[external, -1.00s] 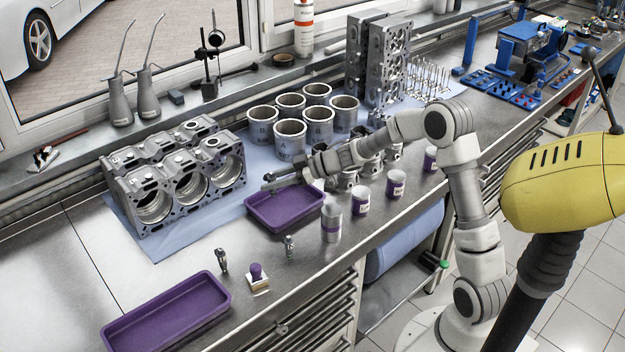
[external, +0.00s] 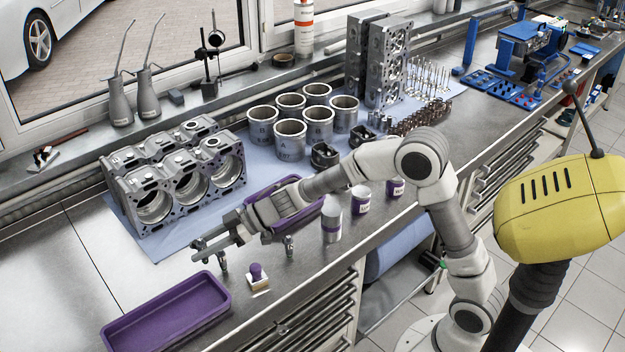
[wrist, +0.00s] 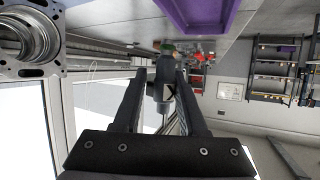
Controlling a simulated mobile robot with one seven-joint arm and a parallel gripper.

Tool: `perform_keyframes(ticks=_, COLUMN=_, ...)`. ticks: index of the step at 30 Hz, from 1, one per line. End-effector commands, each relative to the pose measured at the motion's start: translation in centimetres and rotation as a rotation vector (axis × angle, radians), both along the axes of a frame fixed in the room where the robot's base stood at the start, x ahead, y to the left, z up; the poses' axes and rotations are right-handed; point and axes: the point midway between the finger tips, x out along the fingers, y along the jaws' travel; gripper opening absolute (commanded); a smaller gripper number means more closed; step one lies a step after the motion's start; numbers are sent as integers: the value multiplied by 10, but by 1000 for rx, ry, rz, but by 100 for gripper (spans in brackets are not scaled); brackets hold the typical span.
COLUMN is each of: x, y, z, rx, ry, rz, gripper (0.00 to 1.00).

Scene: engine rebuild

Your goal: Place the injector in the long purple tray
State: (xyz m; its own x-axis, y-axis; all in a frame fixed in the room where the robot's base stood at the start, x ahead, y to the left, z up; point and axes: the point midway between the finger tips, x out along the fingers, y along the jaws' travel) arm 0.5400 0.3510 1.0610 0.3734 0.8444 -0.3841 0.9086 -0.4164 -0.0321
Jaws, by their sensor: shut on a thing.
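My gripper (external: 203,249) is shut on the injector and holds it above the bench, just beyond the back right end of the long purple tray. In the wrist view the injector (wrist: 163,88) is a dark and grey metal piece with a green tip, between the two fingers (wrist: 163,74). In the external view it is small and mostly hidden by the fingers. The long purple tray (external: 170,315) lies empty at the front left of the bench. A purple tray (wrist: 203,12) shows at the top of the wrist view.
A small metal part (external: 223,262) and another (external: 289,246) stand on the bench near my gripper. A purple-handled stamp (external: 257,277) stands right of the long tray. A shorter purple tray (external: 312,212) is partly behind my arm. An engine block (external: 175,180) stands behind.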

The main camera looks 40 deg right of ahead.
Motion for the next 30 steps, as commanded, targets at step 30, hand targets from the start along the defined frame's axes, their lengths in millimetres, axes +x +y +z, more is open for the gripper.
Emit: perform_keyframes(ticks=30, x=-19, y=106, z=-107, rx=0, ry=0, rz=1, gripper=0)
